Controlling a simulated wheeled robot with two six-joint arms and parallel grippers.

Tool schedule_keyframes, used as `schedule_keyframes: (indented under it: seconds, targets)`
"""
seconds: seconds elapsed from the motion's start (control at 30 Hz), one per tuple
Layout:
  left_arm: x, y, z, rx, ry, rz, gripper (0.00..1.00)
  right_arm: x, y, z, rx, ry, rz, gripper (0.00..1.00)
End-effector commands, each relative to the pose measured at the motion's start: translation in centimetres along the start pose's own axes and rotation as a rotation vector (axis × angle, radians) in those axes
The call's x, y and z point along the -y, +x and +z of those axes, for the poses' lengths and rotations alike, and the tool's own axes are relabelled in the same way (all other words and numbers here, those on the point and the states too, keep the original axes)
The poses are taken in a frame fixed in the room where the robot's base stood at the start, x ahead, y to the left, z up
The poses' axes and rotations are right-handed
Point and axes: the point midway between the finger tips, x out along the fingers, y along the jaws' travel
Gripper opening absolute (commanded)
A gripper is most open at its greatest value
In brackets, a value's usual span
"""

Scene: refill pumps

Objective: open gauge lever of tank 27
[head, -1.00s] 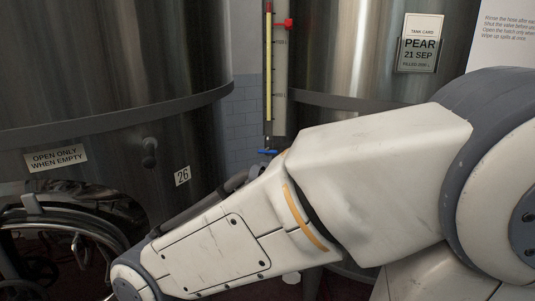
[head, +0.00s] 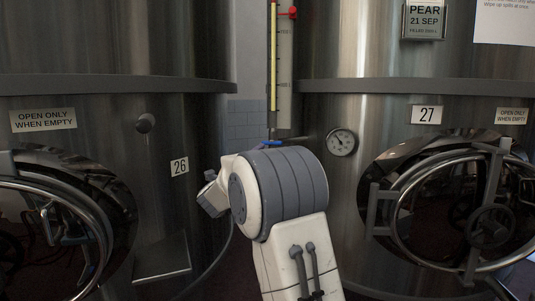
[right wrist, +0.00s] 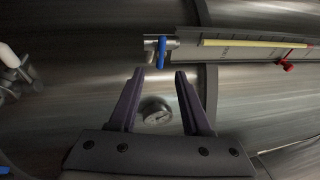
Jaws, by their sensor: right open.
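The sight gauge (head: 283,70) is a tall narrow strip with a yellow column, standing between tank 26 and tank 27 (head: 340,100). Its small blue lever (head: 271,143) is at the bottom, lying across the gauge, just above my right arm in the head view. In the right wrist view the gauge (right wrist: 250,49) runs sideways and the blue lever (right wrist: 162,52) shows just beyond the fingertips, roughly in line with the gap. My right gripper (right wrist: 160,72) is open and empty; the head view hides it behind my arm. My left gripper is out of view.
A round dial (head: 341,142) and a number plate 27 (head: 426,115) are on the right tank, above a round hatch (head: 460,205). A red marker (head: 292,13) sits high on the gauge.

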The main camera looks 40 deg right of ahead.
Motion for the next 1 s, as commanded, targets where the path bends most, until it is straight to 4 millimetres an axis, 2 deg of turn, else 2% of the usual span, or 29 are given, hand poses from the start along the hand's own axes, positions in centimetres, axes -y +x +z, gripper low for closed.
schedule_keyframes:
  seconds: [0.3, 0.5, 0.67, 0.93, 1.0]
  targets:
    - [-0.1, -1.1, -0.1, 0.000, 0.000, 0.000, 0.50, 0.1, 5.7, 0.2, 0.004, -0.003, 0.002, 0.48]
    - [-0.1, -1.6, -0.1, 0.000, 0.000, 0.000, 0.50, 0.1, 8.5, 0.3, 0.007, -0.003, 0.001, 0.48]
    - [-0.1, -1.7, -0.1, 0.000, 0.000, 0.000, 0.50, 0.1, 9.4, 0.3, 0.007, -0.003, 0.001, 0.48]
    - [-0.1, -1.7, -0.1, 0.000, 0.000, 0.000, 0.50, 0.0, 9.5, 0.3, 0.009, -0.004, 0.002, 0.48]
    - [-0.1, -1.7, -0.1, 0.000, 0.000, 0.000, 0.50, 0.1, 9.5, 0.3, 0.008, -0.004, 0.002, 0.22]
